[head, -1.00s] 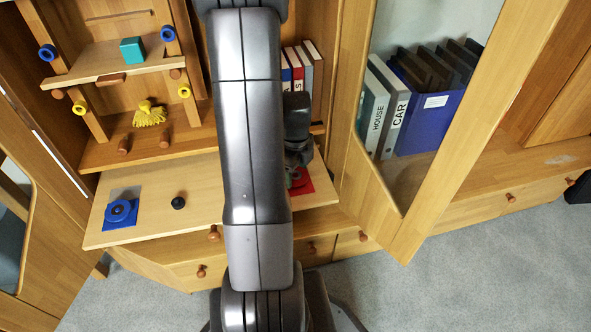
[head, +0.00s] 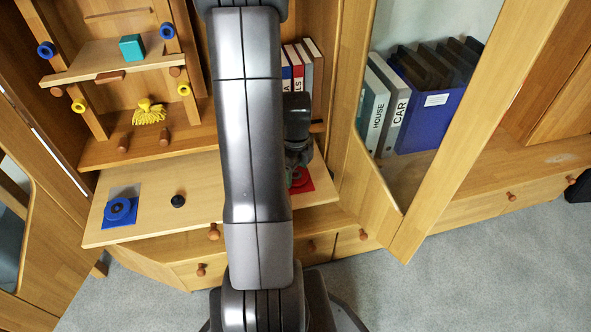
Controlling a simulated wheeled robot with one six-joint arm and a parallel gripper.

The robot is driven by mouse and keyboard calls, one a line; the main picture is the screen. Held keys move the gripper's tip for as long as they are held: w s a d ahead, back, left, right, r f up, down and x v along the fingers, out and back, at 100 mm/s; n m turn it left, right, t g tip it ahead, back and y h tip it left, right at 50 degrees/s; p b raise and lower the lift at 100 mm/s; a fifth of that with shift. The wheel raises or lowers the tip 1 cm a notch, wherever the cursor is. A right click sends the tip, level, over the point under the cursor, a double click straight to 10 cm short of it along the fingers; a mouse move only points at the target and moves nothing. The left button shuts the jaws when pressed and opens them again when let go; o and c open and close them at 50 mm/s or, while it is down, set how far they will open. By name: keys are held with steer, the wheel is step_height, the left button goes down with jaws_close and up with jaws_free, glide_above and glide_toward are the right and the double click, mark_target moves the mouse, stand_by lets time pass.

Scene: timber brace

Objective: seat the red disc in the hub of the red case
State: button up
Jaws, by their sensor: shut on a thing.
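The red case (head: 306,184) lies flat on the wooden shelf board, right of my arm; its left part is hidden behind the arm. My gripper (head: 297,168) points down over the case, close above it, and its fingers are partly hidden by my arm. It is shut on the red disc (head: 299,179), of which only a small part shows at the fingertips. The hub is covered, so I cannot tell whether the disc touches it.
On the same board (head: 225,165) are a blue case with a blue disc (head: 118,210) and a black knob (head: 178,201). Books (head: 305,70) stand behind the gripper. An open door frame (head: 470,130) stands to the right.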

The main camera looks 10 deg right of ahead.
steer(key=shift+f, duration=0.25)
stand_by(0.3)
steer(key=o, duration=1)
steer(key=shift+o, duration=0.2)
steer(key=shift+r, duration=0.1)
step_height(320, 180, up, 14)
steer(key=p, duration=0.4)
steer(key=shift+f, duration=0.2)
step_height(320, 180, down, 14)
steer(key=b, duration=0.4)
steer(key=shift+r, duration=0.4)
